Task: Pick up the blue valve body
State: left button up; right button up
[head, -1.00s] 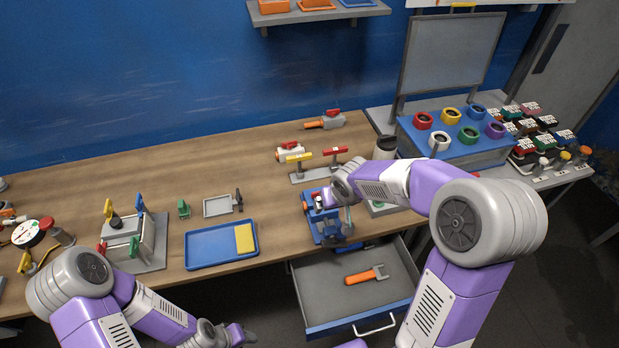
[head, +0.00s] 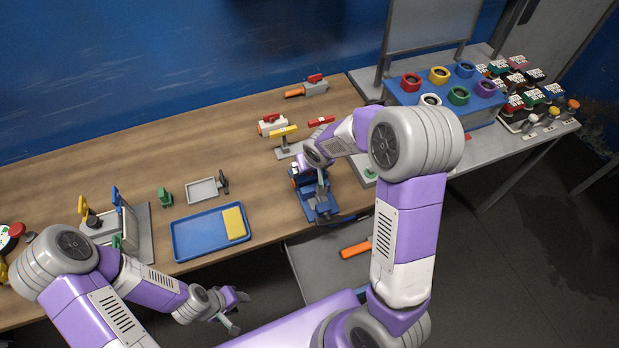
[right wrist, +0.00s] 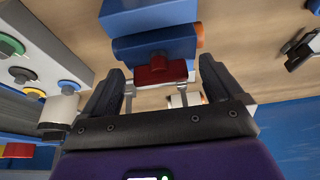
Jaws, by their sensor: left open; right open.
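In the right wrist view the blue valve body (right wrist: 155,47) has an orange end and a red part facing me. A larger blue block shows behind it. In the head view a blue fixture (head: 322,208) stands near the table's front edge. The valve body there is mostly hidden by my right arm. My right gripper (right wrist: 160,82) is open; its fingers point toward the valve body, one on each side of the red part. I cannot tell whether they touch it. My left gripper (head: 234,312) is open and empty, in front of the table.
A blue tray (head: 190,240) with a yellow block (head: 234,222) lies left of the fixture. Behind stand a white valve (head: 270,126) and a grey valve (head: 312,87). An open drawer (head: 312,270) holding an orange-handled tool (head: 355,249) juts out below. The table's middle is mostly clear.

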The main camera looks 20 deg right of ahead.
jog(key=c, duration=1.7)
jog(key=shift+o, duration=0.2)
jog(key=shift+r, duration=0.1)
